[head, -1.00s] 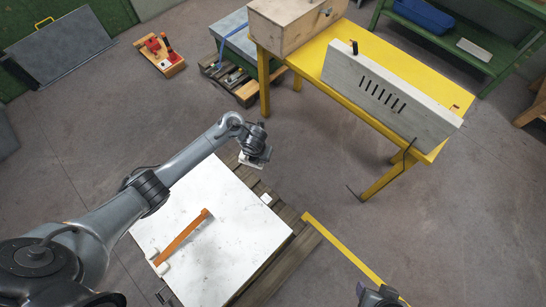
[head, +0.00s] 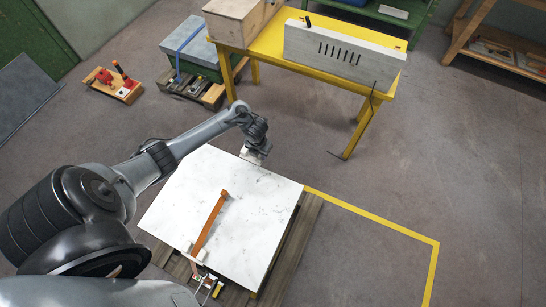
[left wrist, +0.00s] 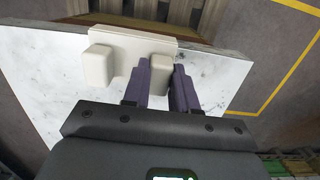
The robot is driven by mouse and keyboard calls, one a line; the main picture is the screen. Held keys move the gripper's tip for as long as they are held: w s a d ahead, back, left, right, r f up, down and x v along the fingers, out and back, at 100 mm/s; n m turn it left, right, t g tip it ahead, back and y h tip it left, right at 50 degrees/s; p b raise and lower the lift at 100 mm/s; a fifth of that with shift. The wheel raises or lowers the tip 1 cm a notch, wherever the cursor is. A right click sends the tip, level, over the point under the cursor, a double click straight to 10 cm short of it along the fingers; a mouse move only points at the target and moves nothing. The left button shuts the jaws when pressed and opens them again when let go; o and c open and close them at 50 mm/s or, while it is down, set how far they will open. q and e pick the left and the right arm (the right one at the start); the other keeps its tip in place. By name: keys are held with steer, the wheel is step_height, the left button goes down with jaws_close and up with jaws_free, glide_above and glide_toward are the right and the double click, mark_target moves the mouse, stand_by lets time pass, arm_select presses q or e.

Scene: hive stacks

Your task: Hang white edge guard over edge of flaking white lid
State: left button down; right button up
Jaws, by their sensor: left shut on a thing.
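The flaking white lid (head: 215,170) lies flat on a wooden pallet, its white top marked with grey patches. My left gripper (head: 252,152) is over the lid's far edge, shut on the white edge guard (head: 249,158). In the left wrist view the purple fingers (left wrist: 161,66) close around the right block of the guard (left wrist: 120,42). Its other block stands free to the left. The guard lines up along the edge of the lid (left wrist: 40,70); I cannot tell whether it touches. My right gripper is not in view.
An orange strap (head: 210,222) lies across the lid, with white pieces and a buckle (head: 207,280) at the near edge. A yellow table (head: 262,45) with a slotted grey board (head: 343,52) stands behind. Yellow floor tape (head: 375,215) borders clear floor at right.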

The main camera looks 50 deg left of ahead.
mark_target(252, 158)
arm_select(q)
steer(key=shift+s+a+r, duration=0.1)
steer(key=shift+s+a, duration=0.55)
steer(key=shift+s, duration=0.1)
steer(key=shift+s+a+g, duration=0.3)
steer(key=shift+s+a, duration=0.2)
steer(key=shift+a, duration=0.1)
steer(key=shift+f, duration=0.25)
steer(key=shift+s+d+f+b, duration=0.15)
steer(key=shift+f+b, duration=0.3)
steer(key=shift+f, duration=0.3)
steer(key=shift+f+b, duration=1.45)
steer(key=shift+f, duration=0.05)
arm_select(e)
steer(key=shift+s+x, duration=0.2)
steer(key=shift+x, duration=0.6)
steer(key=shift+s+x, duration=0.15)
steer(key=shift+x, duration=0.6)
arm_select(q)
steer(key=shift+r, duration=0.1)
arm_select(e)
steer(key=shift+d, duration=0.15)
arm_select(q)
steer(key=shift+f, duration=0.2)
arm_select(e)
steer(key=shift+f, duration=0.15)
